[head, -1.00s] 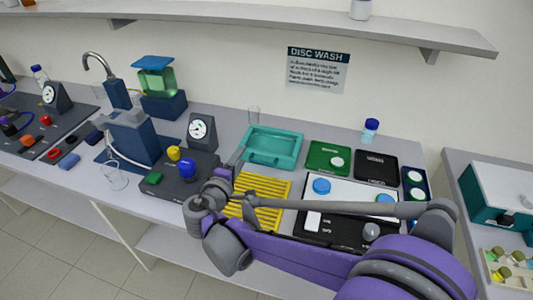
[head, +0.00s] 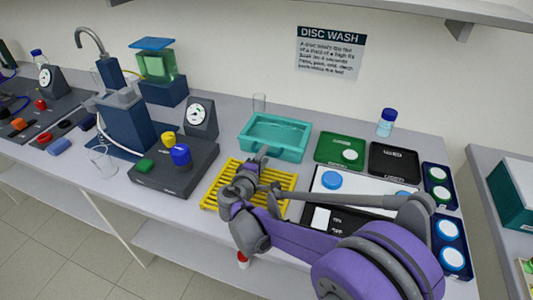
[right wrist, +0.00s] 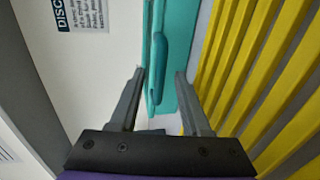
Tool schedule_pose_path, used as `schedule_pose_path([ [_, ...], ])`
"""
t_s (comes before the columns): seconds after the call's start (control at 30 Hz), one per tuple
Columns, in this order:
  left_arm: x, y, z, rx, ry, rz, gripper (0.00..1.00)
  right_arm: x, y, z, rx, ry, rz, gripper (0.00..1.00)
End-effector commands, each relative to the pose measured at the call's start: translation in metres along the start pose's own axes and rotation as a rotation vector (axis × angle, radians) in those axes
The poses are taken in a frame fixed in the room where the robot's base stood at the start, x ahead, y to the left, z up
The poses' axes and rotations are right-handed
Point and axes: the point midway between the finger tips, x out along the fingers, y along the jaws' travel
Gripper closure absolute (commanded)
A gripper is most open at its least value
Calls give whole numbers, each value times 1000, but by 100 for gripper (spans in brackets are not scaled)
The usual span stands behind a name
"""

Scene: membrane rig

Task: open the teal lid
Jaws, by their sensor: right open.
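A teal tray-like piece (head: 258,148) with a raised rim and a paler recessed middle lies on the bench below the wall sign. I cannot tell in the head view whether a separate lid sits on it. In the right wrist view a rounded teal bar (right wrist: 158,58) stands along its near side. My right gripper (head: 262,156) is at the near edge of the teal piece. The right wrist view shows its two fingers (right wrist: 159,76) apart, with the end of the teal bar between or just beyond the tips; contact is unclear. My left gripper is out of view.
A yellow slatted rack (head: 221,188) lies under my right wrist, close to one finger. A dark block with knobs (head: 160,182) stands to the left. Green (head: 328,150) and black (head: 393,163) trays lie to the right.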

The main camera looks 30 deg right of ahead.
Motion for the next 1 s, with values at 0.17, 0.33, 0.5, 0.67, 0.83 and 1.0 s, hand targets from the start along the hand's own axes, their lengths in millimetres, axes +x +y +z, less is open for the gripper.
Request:
schedule_pose_path([
  [0.17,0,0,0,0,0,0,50,20,0,0,0,-1,0,53],
  [0.33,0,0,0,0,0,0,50,25,0,0,0,0,0,53],
  [0.5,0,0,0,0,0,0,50,25,0,0,0,0,0,53],
  [0.67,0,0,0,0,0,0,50,25,0,0,0,0,0,76],
  [0.83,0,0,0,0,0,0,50,25,0,0,0,0,0,100],
  [1.0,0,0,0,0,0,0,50,25,0,0,0,0,0,100],
])
